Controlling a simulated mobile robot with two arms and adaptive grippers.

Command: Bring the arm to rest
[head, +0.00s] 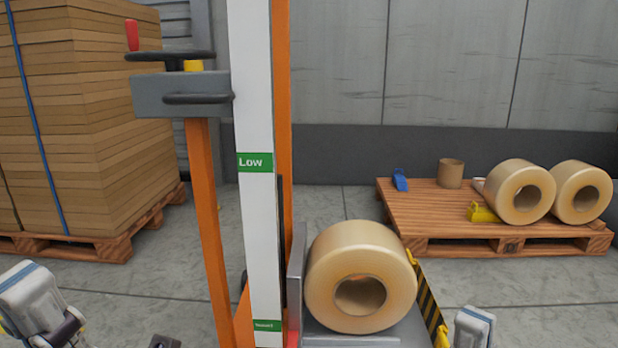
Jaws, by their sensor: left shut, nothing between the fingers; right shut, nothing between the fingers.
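Part of my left arm ends in my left gripper (68,329) at the lower left corner. Its dark parts look closed with nothing held, and the bottom edge cuts it off. It hangs apart from the orange and white lift mast (255,110). Only a pale piece of my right arm (475,327) shows at the bottom, right of the big film roll (336,252). The fingers of my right gripper are not visible.
The roll rests on the lift's grey platform (390,335), beside a black and yellow striped plate (430,300). A stack of cardboard (100,110) stands on a pallet at left. A wooden pallet (430,215) at right holds two more rolls (520,191). Grey floor lies between.

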